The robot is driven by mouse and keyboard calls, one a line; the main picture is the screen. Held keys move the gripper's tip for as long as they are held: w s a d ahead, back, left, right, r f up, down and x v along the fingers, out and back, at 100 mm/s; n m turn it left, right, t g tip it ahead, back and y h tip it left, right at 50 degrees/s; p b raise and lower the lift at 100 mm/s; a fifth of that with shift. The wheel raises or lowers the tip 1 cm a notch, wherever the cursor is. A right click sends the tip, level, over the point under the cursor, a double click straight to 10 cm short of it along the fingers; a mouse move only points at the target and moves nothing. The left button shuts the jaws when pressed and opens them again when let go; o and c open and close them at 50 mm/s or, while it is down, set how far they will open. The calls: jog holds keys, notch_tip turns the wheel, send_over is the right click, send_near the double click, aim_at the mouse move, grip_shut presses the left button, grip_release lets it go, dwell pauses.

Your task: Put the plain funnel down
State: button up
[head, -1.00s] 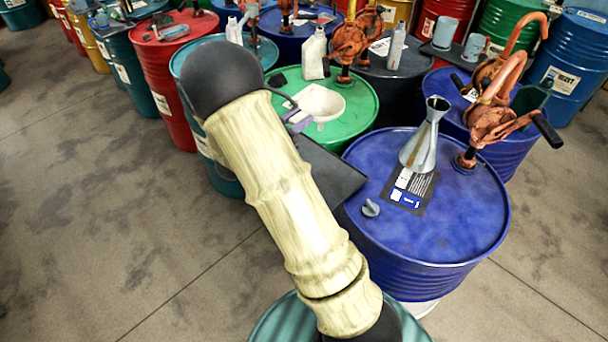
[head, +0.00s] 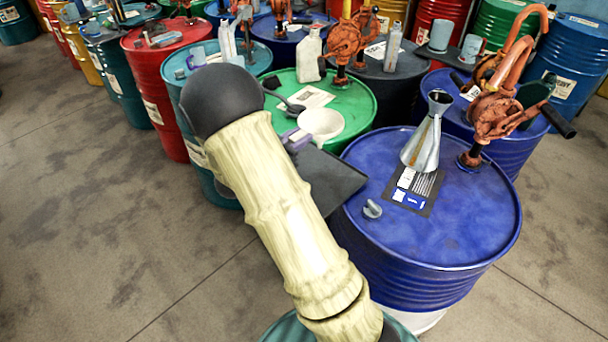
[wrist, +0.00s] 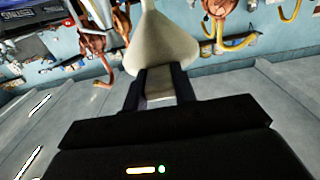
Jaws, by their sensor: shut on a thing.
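The plain funnel (head: 320,123) is cream-white and shows in the head view over the near right part of the green drum's top (head: 352,98). Whether it touches the drum I cannot tell. In the wrist view the funnel (wrist: 160,45) sits between the two dark fingers of my gripper (wrist: 159,82), which is shut on it. A shiny metal funnel (head: 422,145) stands on the blue drum (head: 465,225) to the right.
A white jug (head: 310,58) and an orange pump (head: 343,45) stand behind the funnel. A small grey part (head: 372,210) and a dark label sheet (head: 412,193) lie on the blue drum.

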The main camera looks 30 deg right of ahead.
jog(key=f, duration=0.5)
jog(key=shift+s+d+f+p, duration=0.2)
jog(key=shift+s+f+p, duration=0.05)
jog(key=shift+f+p, duration=0.15)
jog(key=shift+a+f, duration=0.1)
notch_tip(320, 180, down, 4)
jog(key=shift+w+r, duration=0.15)
jog(key=shift+w+f, duration=0.15)
jog(key=shift+f, duration=0.05)
jog(key=shift+a+f, duration=0.1)
jog(key=shift+a, duration=0.15)
jog(key=shift+s+d+f, duration=0.1)
jog(key=shift+s+d, duration=0.05)
jog(key=shift+s, duration=0.05)
jog(key=o, duration=1)
jog(key=shift+d, duration=0.3)
jog(key=shift+s+a, duration=0.1)
